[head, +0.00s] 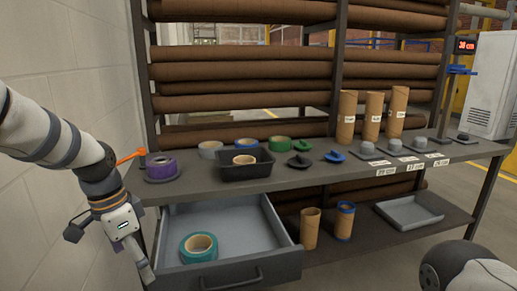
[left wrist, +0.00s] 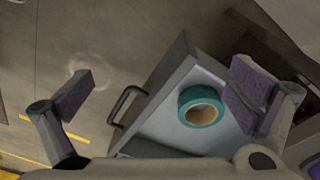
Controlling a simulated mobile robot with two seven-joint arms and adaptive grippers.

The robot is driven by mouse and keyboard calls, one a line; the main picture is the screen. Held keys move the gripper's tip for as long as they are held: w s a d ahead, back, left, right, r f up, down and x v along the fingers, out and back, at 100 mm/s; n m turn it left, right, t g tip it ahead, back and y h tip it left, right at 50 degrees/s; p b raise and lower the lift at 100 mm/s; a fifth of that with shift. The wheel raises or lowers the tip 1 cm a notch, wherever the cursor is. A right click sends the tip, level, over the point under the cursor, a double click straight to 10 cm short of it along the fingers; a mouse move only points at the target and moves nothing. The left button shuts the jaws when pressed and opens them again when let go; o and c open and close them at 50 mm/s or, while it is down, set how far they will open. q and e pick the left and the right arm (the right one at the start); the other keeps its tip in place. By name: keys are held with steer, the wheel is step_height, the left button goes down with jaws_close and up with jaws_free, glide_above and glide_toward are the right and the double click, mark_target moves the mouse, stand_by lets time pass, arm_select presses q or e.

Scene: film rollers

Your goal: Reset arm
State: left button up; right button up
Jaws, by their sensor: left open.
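My left gripper (head: 108,250) is open and empty, to the left of the open drawer (head: 271,261) in the head view. Its two spread fingers also show in the left wrist view (left wrist: 163,92), with the drawer between and below them. A teal tape roll (head: 199,248) lies inside the drawer, apart from the fingers; it also shows in the left wrist view (left wrist: 187,105). Part of my right arm shows at the lower right of the head view, but its gripper is out of view.
A purple tape roll (head: 161,168) sits on the bench's left end, close to my left arm. A black tray (head: 228,172), more tape rolls and several upright cardboard tubes (head: 346,119) stand along the bench. A grey tray (head: 409,212) lies on the lower shelf. A wall borders the left.

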arm_select(q)
steer(key=s+d+f+n+g, duration=0.25)
steer(key=s+f+n, duration=0.25)
steer(key=s+f, duration=1.45)
steer(key=s+f+n, duration=0.1)
steer(key=s+n, duration=0.1)
steer(key=s, duration=0.9)
steer(key=s+f+n+y+p, duration=0.1)
steer(key=s+f+n, duration=0.1)
steer(key=s, duration=1)
steer(key=shift+f, duration=0.25)
arm_select(e)
steer(key=shift+w+r+t, duration=0.3)
steer(key=shift+w+r, duration=0.45)
steer(key=shift+w, duration=0.15)
arm_select(q)
steer(key=shift+w+g, duration=0.1)
steer(key=shift+g, duration=0.15)
